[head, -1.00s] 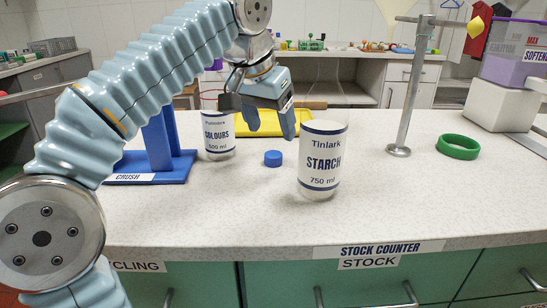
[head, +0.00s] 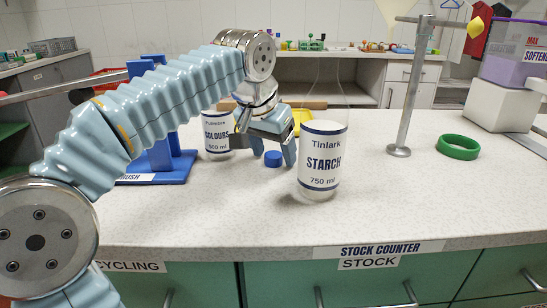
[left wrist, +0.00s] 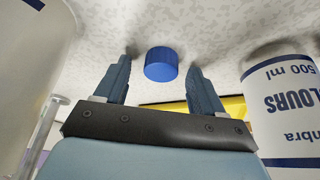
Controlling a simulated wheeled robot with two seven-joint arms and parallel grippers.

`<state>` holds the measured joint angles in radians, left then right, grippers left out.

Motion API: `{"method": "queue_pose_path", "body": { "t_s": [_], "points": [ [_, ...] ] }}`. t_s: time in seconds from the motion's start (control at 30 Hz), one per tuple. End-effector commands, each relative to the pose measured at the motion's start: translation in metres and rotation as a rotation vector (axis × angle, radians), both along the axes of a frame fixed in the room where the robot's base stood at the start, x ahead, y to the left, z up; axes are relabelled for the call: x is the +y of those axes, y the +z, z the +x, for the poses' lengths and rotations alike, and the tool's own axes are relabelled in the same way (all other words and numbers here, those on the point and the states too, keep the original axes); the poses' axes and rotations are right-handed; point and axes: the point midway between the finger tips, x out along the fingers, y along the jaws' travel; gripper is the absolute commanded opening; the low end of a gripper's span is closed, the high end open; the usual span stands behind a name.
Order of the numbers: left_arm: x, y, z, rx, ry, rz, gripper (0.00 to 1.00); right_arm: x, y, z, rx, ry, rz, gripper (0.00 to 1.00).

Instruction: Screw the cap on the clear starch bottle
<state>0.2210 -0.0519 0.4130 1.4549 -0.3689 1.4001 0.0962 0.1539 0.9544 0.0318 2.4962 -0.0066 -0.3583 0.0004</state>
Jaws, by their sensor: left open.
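The blue cap (head: 273,158) lies on the counter, left of the clear starch bottle (head: 320,162). The bottle stands upright, with a white label reading Tinlark STARCH 750 ml. Its top shows no cap. My left gripper (head: 272,153) is open and low over the counter, its fingers on either side of the cap in the head view. In the left wrist view the cap (left wrist: 161,65) sits between and beyond the open fingertips, and nothing is held. A clear bottle side fills the left edge there. My right gripper is not in view.
The COLOURS bottle (head: 217,137) stands just left of the cap. A blue press-like stand (head: 160,165) is further left. A yellow tray lies behind, partly hidden. A metal post (head: 405,100) and green ring (head: 458,147) stand right. The front counter is clear.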

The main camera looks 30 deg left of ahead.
Motion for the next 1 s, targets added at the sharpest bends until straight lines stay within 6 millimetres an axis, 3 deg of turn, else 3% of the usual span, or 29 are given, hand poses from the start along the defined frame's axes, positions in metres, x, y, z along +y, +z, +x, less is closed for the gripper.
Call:
{"method": "queue_pose_path", "body": {
  "t_s": [0.27,0.67,1.0],
  "points": [
    [0.0,-0.0001,0.0001,0.0,0.0,0.0,0.69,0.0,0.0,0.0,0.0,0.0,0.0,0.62],
    [-0.0001,0.0,0.0001,0.0,0.0,0.0,0.11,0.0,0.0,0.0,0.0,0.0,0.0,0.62],
    [-0.0003,0.0034,0.0004,-0.001,-0.001,0.0,0.1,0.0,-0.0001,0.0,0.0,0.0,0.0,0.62]
  ]
}}
